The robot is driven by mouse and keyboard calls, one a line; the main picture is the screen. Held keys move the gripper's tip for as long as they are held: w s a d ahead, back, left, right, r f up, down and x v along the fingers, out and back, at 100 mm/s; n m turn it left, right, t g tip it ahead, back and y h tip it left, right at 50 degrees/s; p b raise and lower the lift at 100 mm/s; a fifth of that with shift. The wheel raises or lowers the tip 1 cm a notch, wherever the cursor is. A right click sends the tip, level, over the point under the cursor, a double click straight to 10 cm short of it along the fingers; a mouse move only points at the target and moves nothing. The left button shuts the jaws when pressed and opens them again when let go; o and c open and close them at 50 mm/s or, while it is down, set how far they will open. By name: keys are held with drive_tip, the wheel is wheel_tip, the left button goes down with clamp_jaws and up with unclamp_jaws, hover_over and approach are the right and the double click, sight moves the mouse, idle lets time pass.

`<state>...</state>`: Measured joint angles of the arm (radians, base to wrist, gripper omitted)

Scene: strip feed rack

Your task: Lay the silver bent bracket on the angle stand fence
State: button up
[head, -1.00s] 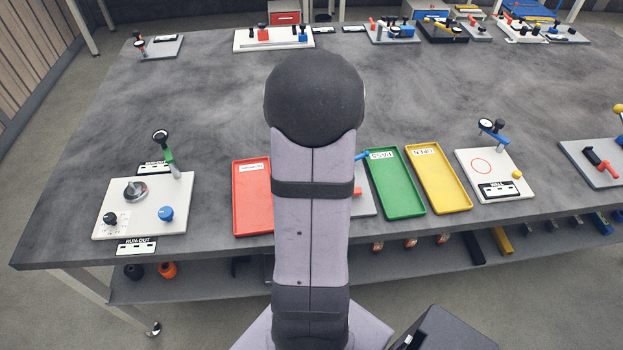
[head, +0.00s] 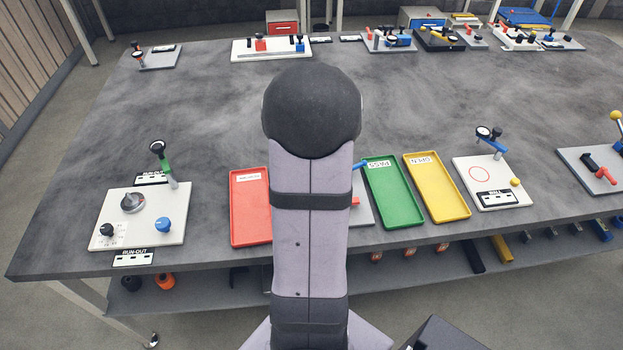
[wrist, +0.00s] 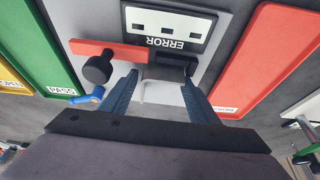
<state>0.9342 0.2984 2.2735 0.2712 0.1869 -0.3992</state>
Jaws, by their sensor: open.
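In the wrist view my gripper (wrist: 160,80) is open, with its two blue-grey fingers apart. A silver-grey bent piece (wrist: 157,91), apparently the bracket, lies between the fingers near their tips, beside a dark block (wrist: 166,73). I cannot tell whether a finger touches it. The stand's grey plate (wrist: 206,62) is below, with a red bar (wrist: 108,52), a black knob (wrist: 97,68) and a blue lever (wrist: 88,97). I cannot tell which part is the fence. In the head view my arm hides my gripper and most of this plate (head: 363,208).
A white ERROR label (wrist: 168,30) lies on the plate. A red tray (head: 236,218) stands left of the stand; green (head: 411,217) and yellow (head: 459,211) trays stand right. A white dial fixture (head: 115,218) is at far left. The middle of the table (head: 180,100) is clear.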

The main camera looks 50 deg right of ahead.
drive_tip(key=shift+w+r+p, duration=0.15)
drive_tip(key=shift+r+p, duration=0.45)
drive_tip(key=shift+r, duration=0.25)
drive_tip(key=v, duration=1.1)
drive_tip(key=shift+s+a+r, duration=0.2)
drive_tip(key=shift+s+a, duration=0.1)
drive_tip(key=a+f+n+g+y, duration=0.1)
drive_tip(key=a+f+n, duration=0.2)
drive_tip(key=a, duration=1.1)
drive_tip(key=a+f+n+g+y, duration=0.2)
drive_tip(key=a+f+n, duration=0.2)
drive_tip(key=a, duration=1)
drive_tip(key=shift+a+n, duration=0.4)
drive_tip(key=shift+n, duration=0.6)
drive_tip(key=shift+s+f, duration=0.1)
drive_tip(key=shift+f, duration=0.05)
